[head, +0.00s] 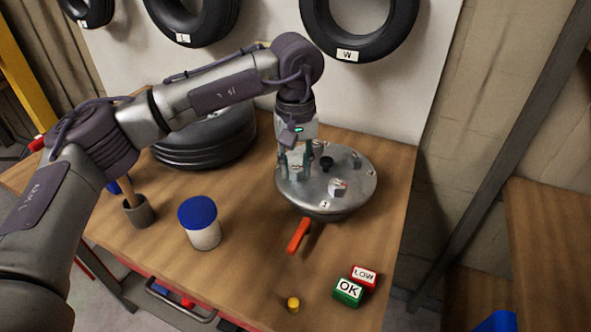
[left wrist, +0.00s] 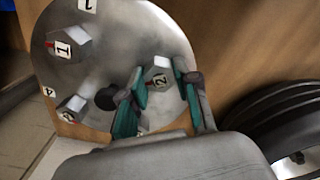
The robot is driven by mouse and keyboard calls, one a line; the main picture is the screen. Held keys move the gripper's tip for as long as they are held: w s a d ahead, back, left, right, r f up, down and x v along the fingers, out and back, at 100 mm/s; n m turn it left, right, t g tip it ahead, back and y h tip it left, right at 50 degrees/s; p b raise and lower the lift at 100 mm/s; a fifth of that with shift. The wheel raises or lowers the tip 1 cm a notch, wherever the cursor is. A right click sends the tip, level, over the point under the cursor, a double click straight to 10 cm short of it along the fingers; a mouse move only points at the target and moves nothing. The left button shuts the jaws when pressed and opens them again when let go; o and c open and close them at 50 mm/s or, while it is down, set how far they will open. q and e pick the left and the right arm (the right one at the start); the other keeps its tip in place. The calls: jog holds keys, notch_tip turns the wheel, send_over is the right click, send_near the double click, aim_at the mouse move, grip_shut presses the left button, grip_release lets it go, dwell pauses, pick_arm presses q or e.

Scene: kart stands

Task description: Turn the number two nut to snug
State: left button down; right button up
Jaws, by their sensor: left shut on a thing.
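A round grey metal plate (head: 360,183) with several hex nuts and a black centre knob (head: 326,163) stands on the table. In the left wrist view the number two nut (left wrist: 160,73), with its "2" tag, sits on the plate (left wrist: 95,65) between my fingers. My left gripper (head: 296,166) reaches down onto the plate and is shut on this nut, one finger on each side; it also shows in the left wrist view (left wrist: 159,78). The number one nut (left wrist: 75,38) stands apart on the plate. My right gripper is not in view.
An orange bar (head: 299,236) lies in front of the plate. A green "OK" block (head: 348,291), a red "LOW" block (head: 364,276) and a yellow piece (head: 293,304) are nearer. A blue-lidded jar (head: 204,238) and a tyre (head: 205,155) stand left.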

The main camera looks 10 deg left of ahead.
aim_at(296, 167)
pick_arm(q)
jog(key=m+b, duration=0.1)
jog(key=m, duration=0.2)
jog(key=shift+m, duration=2.2)
jog(key=shift+b, duration=0.3)
jog(key=c, duration=0.8)
grip_release()
jog(key=shift+c, duration=0.2)
jog(key=shift+r, duration=0.2)
notch_tip(296, 167, up, 12)
jog(key=shift+f, duration=0.2)
